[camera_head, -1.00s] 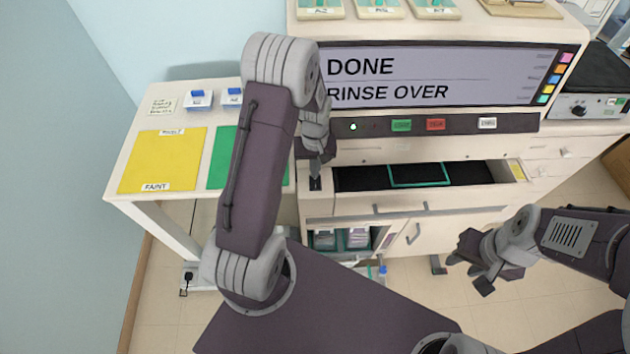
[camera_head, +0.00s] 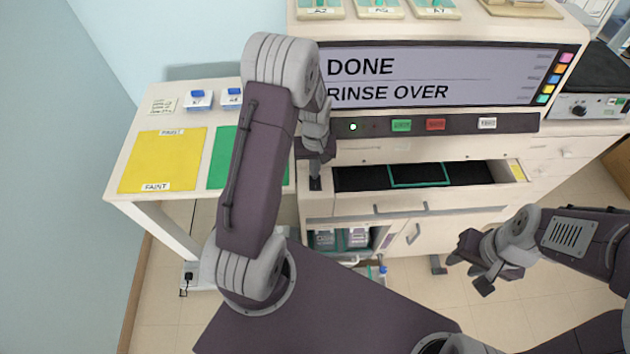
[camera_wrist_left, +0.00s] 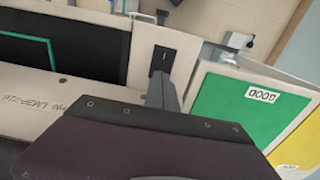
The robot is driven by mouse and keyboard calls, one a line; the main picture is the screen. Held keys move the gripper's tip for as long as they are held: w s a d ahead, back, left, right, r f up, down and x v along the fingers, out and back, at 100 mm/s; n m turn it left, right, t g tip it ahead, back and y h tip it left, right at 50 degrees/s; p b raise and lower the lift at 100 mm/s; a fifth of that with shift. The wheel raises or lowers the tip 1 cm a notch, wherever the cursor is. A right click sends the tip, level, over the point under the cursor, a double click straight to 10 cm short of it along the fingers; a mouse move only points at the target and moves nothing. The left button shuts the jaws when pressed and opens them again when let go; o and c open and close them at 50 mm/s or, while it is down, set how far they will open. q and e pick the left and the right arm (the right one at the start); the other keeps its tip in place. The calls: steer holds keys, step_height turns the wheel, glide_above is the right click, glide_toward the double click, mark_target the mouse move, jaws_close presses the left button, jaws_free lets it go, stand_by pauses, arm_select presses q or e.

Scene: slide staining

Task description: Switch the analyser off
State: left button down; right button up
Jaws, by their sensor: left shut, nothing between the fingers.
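The analyser (camera_head: 440,123) has a lit screen (camera_head: 430,75) reading "DONE" and "RINSE OVER". My right gripper (camera_head: 468,272) is open and empty, low at the right.
The drawer (camera_head: 460,174) is pulled out, with a black inside and a teal outline. A side table at the left bears a yellow mat (camera_head: 163,160) and a green mat (camera_head: 221,157), the green one close beside my left arm. Green, red and white labelled buttons (camera_head: 435,124) line the strip.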

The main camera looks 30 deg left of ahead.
arm_select(q)
steer(key=shift+f+b, duration=0.6)
steer(key=shift+f, duration=0.35)
stand_by(0.3)
steer(key=shift+r, duration=0.15)
step_height(320, 180, up, 7)
steer(key=p, duration=0.6)
steer(key=shift+p, duration=0.35)
